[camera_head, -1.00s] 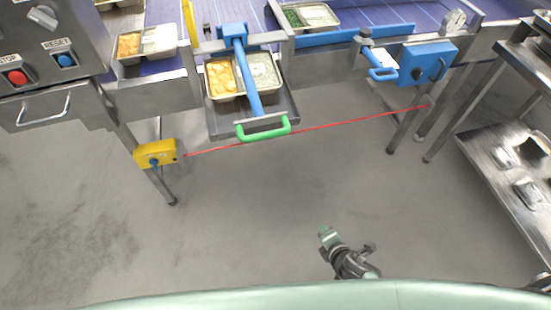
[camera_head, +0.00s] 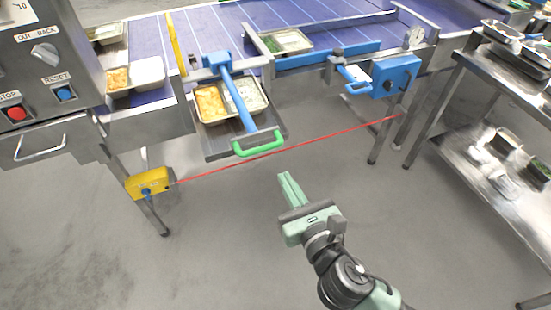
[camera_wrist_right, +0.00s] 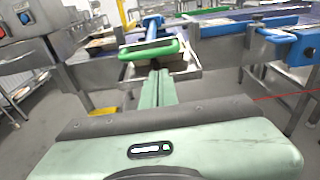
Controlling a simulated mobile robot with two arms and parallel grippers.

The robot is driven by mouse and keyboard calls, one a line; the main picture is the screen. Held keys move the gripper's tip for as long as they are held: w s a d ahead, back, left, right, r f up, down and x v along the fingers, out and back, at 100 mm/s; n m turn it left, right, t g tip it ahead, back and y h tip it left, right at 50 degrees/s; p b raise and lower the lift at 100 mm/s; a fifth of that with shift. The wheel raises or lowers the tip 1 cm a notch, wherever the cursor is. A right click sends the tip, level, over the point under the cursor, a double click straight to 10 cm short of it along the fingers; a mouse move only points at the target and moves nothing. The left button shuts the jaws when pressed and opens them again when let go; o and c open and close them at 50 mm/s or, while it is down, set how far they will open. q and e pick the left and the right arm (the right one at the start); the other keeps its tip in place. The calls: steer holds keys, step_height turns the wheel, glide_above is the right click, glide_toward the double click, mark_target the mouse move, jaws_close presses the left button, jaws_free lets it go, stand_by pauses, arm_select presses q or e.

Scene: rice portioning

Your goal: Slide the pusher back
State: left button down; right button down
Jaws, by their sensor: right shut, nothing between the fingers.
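The pusher is a blue bar (camera_head: 235,92) with a green handle (camera_head: 258,143) at its near end. It reaches out over a grey shelf (camera_head: 215,146) at the front of the conveyor. A two-part food tray (camera_head: 212,120) sits on the shelf under the bar. My right gripper (camera_head: 287,176) is shut and empty, below and in front of the green handle, apart from it in the head view. In the right wrist view the fingers (camera_wrist_right: 158,75) point toward the green handle (camera_wrist_right: 150,50), which shows just beyond their tips. My left gripper is not in view.
A red beam (camera_head: 320,138) runs from a yellow box (camera_head: 148,183) toward the right conveyor leg, near the handle. A control panel (camera_head: 45,60) with buttons stands at left. A steel rack (camera_head: 480,170) with trays stands at right. The floor between is clear.

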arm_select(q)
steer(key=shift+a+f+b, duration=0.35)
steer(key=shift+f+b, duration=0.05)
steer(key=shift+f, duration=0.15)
arm_select(e)
steer(key=x, duration=0.7)
steer(key=shift+r, duration=0.55)
steer(key=shift+w, duration=0.1)
